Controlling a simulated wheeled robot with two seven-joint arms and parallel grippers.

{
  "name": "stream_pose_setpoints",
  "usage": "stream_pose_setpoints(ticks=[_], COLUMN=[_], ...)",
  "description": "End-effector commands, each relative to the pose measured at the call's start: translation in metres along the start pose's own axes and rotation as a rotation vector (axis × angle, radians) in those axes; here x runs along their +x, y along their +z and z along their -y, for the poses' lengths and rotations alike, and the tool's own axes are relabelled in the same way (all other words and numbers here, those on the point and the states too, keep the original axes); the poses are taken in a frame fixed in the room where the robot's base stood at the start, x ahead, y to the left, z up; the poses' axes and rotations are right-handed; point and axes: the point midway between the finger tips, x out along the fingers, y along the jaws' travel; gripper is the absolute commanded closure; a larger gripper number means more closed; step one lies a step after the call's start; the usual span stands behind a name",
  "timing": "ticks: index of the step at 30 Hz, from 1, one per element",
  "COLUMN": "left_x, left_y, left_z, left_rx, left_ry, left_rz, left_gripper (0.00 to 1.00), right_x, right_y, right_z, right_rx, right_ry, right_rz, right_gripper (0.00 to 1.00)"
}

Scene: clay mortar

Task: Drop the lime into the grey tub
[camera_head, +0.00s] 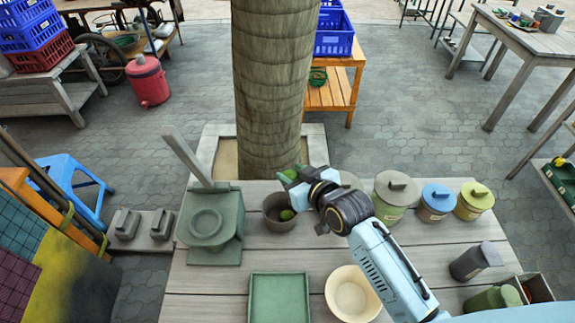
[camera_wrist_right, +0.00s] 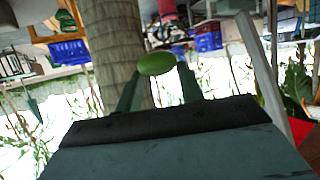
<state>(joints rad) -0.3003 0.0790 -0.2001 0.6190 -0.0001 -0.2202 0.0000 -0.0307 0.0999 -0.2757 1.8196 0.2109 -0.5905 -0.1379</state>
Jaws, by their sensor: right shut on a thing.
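The grey tub (camera_head: 268,224) stands on the wooden table, near its far edge. A round green fruit (camera_head: 287,215) shows inside it. My right gripper (camera_head: 292,177) is above the tub's far right side, shut on the lime (camera_head: 290,173). The lime is mostly hidden by the fingers in the head view. In the right wrist view the green oval lime (camera_wrist_right: 157,64) sits at the tips of my right gripper's fingers (camera_wrist_right: 158,78). My left gripper is in neither view.
A grey-green mortar block with a raised handle (camera_head: 208,225) stands left of the tub. A green tray (camera_head: 279,299) and cream bowl (camera_head: 352,297) are nearer. Lidded canisters (camera_head: 396,191) line the right. A thick trunk (camera_head: 270,90) rises behind the table.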

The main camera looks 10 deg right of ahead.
Motion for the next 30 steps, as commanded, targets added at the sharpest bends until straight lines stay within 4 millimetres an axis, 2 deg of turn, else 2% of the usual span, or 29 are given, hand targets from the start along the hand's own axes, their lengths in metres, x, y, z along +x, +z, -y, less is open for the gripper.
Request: stream_pose_setpoints(ticks=[1,3,11,17,30], left_x=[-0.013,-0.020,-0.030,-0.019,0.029], left_y=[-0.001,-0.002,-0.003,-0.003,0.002], left_z=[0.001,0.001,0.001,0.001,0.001], left_rx=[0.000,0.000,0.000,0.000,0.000], left_ry=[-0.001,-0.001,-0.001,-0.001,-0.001], left_rz=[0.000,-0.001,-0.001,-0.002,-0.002], left_gripper=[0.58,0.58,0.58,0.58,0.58], right_x=[0.005,0.012,0.024,0.028,0.045], right_y=[-0.001,0.005,0.020,0.031,0.072], right_z=[0.001,0.003,0.002,0.003,0.003], right_rx=[-0.005,-0.010,-0.014,-0.013,-0.012], right_ry=[-0.017,-0.034,-0.052,-0.052,-0.053], right_rz=[0.003,0.002,-0.003,-0.003,-0.002], right_gripper=[0.88,0.88,0.88,0.88,0.88])
